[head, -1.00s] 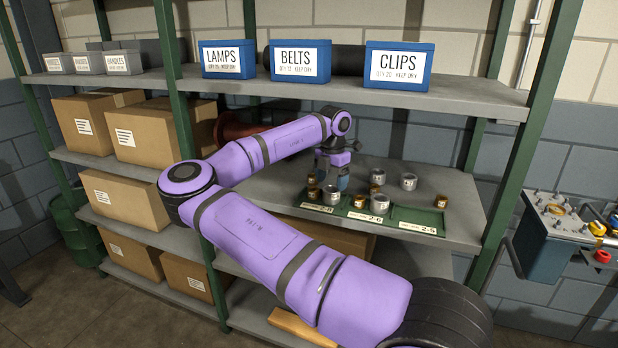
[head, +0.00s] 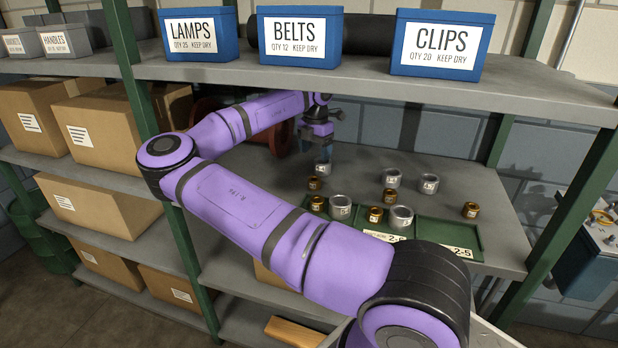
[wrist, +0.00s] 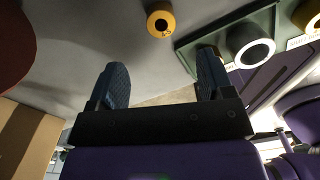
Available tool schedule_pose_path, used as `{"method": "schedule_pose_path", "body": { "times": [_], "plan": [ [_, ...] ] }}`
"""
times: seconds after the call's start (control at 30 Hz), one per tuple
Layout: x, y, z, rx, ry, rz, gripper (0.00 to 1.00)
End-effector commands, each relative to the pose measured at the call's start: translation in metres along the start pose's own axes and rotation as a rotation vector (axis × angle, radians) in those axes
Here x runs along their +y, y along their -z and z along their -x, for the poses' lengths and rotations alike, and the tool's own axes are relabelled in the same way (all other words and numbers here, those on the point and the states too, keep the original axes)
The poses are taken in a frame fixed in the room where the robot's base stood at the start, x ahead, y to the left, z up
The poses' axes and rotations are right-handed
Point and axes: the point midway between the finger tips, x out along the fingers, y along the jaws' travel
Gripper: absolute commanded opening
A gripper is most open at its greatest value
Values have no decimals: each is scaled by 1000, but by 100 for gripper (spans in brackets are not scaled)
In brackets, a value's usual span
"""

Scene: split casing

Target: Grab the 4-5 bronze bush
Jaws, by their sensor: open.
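Several small bronze bushes stand on the grey shelf and around the green tray: one (head: 314,184) at the back left, one (head: 317,203) in front of it, one (head: 375,214) at the tray, one (head: 389,196) behind that, and one (head: 471,210) at the right. Their labels are too small to read in the head view. My gripper (head: 318,150) hangs over the back left of the group. In the wrist view my gripper (wrist: 162,78) is open with nothing between its fingers.
Several silver bushes stand close by, including one (head: 401,217) at the green tray (head: 435,232) and one (head: 430,184) behind. The shelf above carries blue boxes (head: 300,40). A dark red round object (head: 284,138) is left of my gripper.

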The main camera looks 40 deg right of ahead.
Motion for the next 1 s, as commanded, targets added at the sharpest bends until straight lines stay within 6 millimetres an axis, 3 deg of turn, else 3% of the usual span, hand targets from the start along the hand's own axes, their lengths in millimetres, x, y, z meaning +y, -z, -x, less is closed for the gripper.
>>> {"method": "schedule_pose_path", "body": {
  "times": [0.33, 0.6, 1.0],
  "plan": [
    [0, 0, -42, 2, 1, 1, 74],
    [0, 1, -61, 1, -1, 0, 74],
    [0, 2, -106, 1, -1, 0, 74]
  ]
}}
